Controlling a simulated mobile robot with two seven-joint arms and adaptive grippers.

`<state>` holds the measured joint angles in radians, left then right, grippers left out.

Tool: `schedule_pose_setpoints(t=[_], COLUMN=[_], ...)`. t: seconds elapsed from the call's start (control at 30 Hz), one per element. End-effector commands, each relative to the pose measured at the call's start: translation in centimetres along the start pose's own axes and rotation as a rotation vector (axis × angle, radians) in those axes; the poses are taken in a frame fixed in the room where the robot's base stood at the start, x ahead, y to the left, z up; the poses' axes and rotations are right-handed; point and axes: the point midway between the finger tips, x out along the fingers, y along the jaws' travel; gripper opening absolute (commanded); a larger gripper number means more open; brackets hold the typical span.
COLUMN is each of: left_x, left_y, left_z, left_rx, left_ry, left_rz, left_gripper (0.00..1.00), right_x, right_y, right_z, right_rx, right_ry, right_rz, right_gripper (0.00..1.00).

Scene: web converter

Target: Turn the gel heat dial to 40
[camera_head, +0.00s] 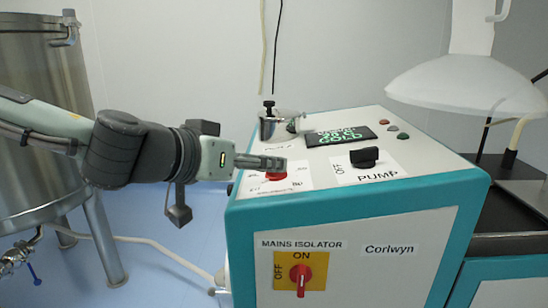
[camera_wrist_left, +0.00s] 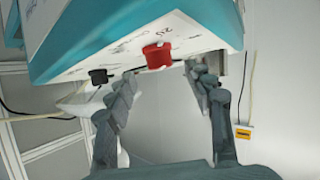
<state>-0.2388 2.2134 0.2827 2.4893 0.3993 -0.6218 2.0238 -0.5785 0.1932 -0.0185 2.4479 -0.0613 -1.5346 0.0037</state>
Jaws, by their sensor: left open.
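The red gel heat dial (camera_head: 277,177) sits on the white scale plate at the near left of the machine's sloping top panel; my gripper partly covers it in the head view. It shows clearly as a red knob (camera_wrist_left: 157,56) in the left wrist view. Its pointer and the scale number it faces cannot be read. My left gripper (camera_head: 279,163) reaches in from the left, right at the dial. In the left wrist view its fingers (camera_wrist_left: 160,78) are open and apart, with the knob just beyond the gap between the tips. I cannot tell whether they touch it.
A black pump knob (camera_head: 364,157) stands right of the dial. A dark display (camera_head: 340,136) with green text and a small metal pot (camera_head: 280,124) lie behind. The red mains isolator (camera_head: 301,277) is on the front. A steel tank (camera_head: 40,120) stands left.

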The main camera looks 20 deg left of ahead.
Motion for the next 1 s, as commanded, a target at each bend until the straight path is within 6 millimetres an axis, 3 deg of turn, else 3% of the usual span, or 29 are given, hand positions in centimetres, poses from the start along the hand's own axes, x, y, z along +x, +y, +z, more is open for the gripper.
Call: schedule_pose_setpoints(t=[0.07,0.33,0.73,1.0], left_x=[0.8,4.5,5.2,5.2], left_y=[-0.1,0.0,0.0,0.0], left_z=[0.2,0.1,0.0,0.0], left_rx=[0.002,0.001,0.0,0.0], left_ry=[-0.003,-0.001,0.001,0.001], left_rz=[-0.003,-0.001,0.0,0.0], left_gripper=[0.52,0.52,0.52,0.2], right_x=[-0.2,-0.7,-0.7,-0.7], right_y=[0.4,0.0,-0.2,-0.2], right_z=[0.9,-0.2,-0.6,-0.6], right_rx=[0.004,0.0,-0.002,-0.002], right_ry=[-0.036,0.015,0.034,0.034], right_rz=[0.009,0.001,-0.002,-0.002], right_gripper=[0.0,0.0,0.0,0.0])
